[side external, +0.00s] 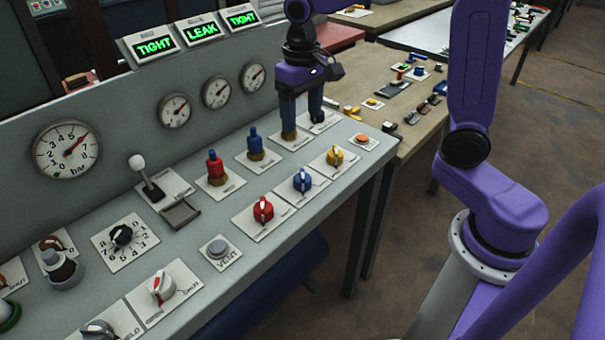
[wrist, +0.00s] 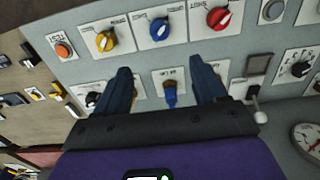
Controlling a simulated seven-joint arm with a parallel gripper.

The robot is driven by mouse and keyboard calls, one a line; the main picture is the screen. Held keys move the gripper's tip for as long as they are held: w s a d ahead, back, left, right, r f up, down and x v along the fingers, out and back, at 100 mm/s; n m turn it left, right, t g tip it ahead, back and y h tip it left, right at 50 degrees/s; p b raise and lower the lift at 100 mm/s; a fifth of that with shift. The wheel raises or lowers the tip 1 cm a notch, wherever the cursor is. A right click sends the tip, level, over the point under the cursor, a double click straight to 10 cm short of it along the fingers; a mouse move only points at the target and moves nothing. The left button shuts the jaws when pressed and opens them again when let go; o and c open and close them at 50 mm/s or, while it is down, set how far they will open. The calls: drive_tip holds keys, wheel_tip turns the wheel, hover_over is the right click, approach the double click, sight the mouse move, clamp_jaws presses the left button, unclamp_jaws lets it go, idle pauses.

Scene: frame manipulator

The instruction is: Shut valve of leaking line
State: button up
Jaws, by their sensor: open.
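Three lit signs read TIGHT (side external: 155,45), LEAK (side external: 203,30) and TIGHT (side external: 240,17); the middle one says LEAK. Red (side external: 263,209), blue (side external: 302,180) and yellow (side external: 335,155) rotary knobs sit in a row on the console; they also show in the wrist view as red (wrist: 219,18), blue (wrist: 159,29) and yellow (wrist: 106,40). Behind them stand a red peg (side external: 215,167) and a blue peg (side external: 255,142). My gripper (side external: 302,127) is open over the plates right of the blue peg. In the wrist view, the blue peg (wrist: 170,94) appears between the spread fingers.
A black lever with a white ball (side external: 137,162) stands left of the red peg. Three small gauges (side external: 215,93) and a large one (side external: 67,150) are on the back panel. A VENT button (side external: 218,248) and an orange button (side external: 361,139) flank the knobs. A cluttered wooden bench (side external: 425,85) adjoins.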

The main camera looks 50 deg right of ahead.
sight(303, 174)
wheel_tip(303, 174, down, 17)
drive_tip(key=shift+r, duration=0.1)
idle(0.4)
drive_tip(key=c, duration=1.1)
